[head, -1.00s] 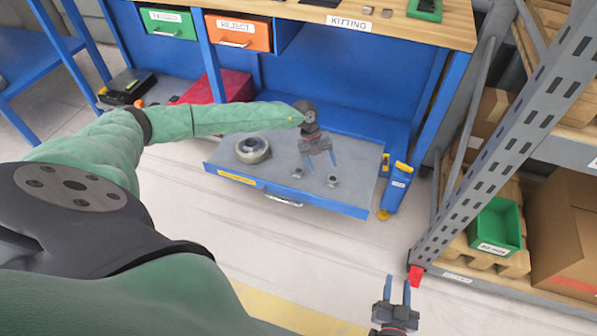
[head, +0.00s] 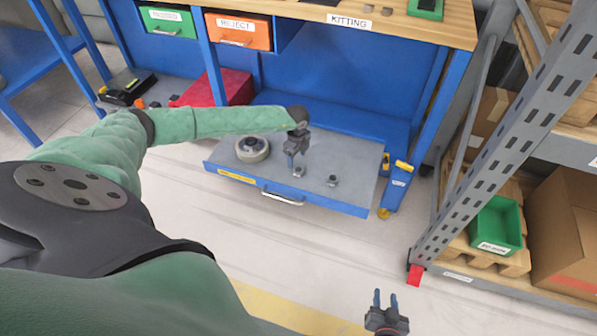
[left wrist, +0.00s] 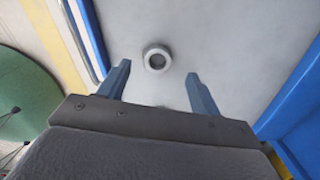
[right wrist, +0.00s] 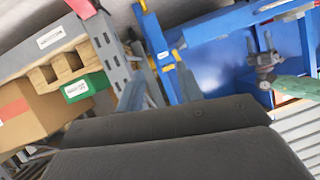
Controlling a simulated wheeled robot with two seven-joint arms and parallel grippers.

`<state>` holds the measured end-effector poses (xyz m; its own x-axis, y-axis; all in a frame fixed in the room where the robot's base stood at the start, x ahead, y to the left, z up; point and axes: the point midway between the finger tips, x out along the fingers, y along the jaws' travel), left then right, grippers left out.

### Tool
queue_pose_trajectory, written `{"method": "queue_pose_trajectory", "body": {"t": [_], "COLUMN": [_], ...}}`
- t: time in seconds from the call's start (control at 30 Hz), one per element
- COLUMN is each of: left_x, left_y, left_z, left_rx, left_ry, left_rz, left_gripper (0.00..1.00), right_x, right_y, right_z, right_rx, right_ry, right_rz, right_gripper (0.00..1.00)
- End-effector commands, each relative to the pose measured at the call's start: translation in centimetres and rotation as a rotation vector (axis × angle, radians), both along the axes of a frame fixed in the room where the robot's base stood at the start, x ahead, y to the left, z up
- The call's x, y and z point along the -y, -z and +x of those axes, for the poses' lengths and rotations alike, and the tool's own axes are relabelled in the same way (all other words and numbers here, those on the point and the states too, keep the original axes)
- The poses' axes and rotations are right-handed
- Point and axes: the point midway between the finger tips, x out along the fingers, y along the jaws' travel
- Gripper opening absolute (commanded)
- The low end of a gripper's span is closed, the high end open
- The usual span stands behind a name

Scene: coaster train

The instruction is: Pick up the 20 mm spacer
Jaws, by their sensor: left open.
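Two small round grey parts stand on the grey drawer tray (head: 232,160), a left one (head: 298,172) and a right one (head: 332,180). No size marking is readable, so I cannot tell which is the 20 mm spacer. My left gripper (head: 293,160) is open and points down just over the left part, its fingertips close to it. In the left wrist view, a pale ring with a dark hole (left wrist: 157,57) lies beyond and between the open fingers (left wrist: 160,80). A second piece is mostly hidden by the gripper body. My right gripper (head: 386,300) is open and empty, away from the tray.
A larger round metal part (head: 252,148) sits on the tray, left of the left gripper. The blue bench (head: 350,75) overhangs behind the tray. A grey rack (head: 500,140) with a green bin (head: 496,228) stands at the right. Floor in front is clear.

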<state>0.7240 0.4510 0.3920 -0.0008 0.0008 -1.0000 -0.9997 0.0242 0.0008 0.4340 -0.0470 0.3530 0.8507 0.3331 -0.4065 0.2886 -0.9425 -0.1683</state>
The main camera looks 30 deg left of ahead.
Motion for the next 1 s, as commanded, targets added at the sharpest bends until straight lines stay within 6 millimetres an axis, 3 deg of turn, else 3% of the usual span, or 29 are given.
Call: {"method": "queue_pose_trajectory", "body": {"t": [0.27,0.63,1.0], "left_x": [0.2,0.5,0.5], "left_y": [2.0,5.4,5.8], "left_z": [-0.1,-0.2,-0.2], "left_rx": [0.0,0.0,0.0], "left_ry": [0.001,0.001,0.001], "left_rz": [0.0,-0.001,-0.001], "left_gripper": [0.64,0.64,0.64], "right_x": [-0.1,-0.3,-0.3], "right_y": [-2.3,-7.7,-8.5], "right_z": [1.3,3.5,3.8], "right_rx": [0.077,0.245,0.27], "right_ry": [0.007,0.02,0.023], "right_rz": [0.017,0.052,0.058], "right_gripper": [0.36,0.36,0.36]}}
